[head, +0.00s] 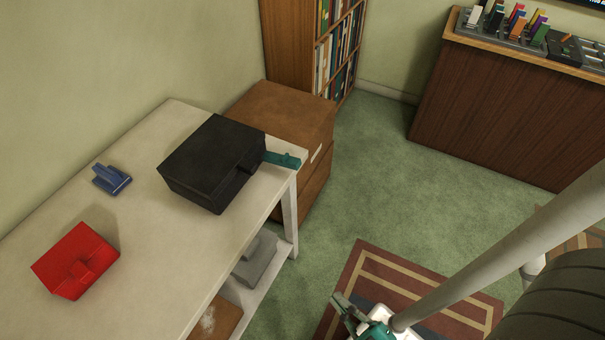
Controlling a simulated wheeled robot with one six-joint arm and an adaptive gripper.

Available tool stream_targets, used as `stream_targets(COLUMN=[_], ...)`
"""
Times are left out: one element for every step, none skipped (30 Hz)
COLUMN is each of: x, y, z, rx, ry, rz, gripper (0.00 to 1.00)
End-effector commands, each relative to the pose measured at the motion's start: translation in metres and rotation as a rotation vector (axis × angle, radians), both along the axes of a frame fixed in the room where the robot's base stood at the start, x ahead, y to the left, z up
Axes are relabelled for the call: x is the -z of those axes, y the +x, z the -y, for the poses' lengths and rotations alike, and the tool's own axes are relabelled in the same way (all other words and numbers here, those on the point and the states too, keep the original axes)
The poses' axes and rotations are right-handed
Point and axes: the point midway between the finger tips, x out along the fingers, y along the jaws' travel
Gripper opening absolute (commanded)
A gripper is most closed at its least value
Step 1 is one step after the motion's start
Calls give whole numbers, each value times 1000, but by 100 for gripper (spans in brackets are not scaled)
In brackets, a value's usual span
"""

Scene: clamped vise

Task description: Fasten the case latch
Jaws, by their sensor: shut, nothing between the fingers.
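A black box-shaped case (205,158) sits on the white table near its right end. Its front side, facing the room, has a dark recess and a small projecting part; I cannot make out the latch or its position. A smaller red box (68,268) with a raised tab on its front lies at the left of the table. I cannot tell for sure which is the task's case. My gripper (342,308) is at the bottom middle, shut and empty, over the rug and well apart from the table.
A teal tool-like object (284,159) sticks out beside the black case at the table (150,235) end. A blue object (111,180) lies behind the red box. Brown boxes (285,110) stand past the table. Green floor (375,170) is clear between the table and the wooden counter (490,120).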

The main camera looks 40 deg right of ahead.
Motion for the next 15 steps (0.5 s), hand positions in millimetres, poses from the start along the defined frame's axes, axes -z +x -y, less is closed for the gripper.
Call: stream_targets(x=[7,10,14,17,20,24,27,30,34,36,39,43,45,47,50], y=[10,14,21,26,30,37,42,47,54,59,64,71,76,81,88], z=[4,5,7,9,11,13,15,17,19,22,24,27,29,32,36], rx=[14,20,28,35,43,52,61,68,79,88,98,111,120,129,143], ry=[-75,-121,-185,-231,-279,-342,-391,-437,-500,-548,-595,-659,-706,-754,-816], rz=[27,42,61,74,87,105,117,129,144,156,167,180,191,202,215], gripper=[0,0,0,0,0,0,0,0,0,0,0,0,0,0,0])
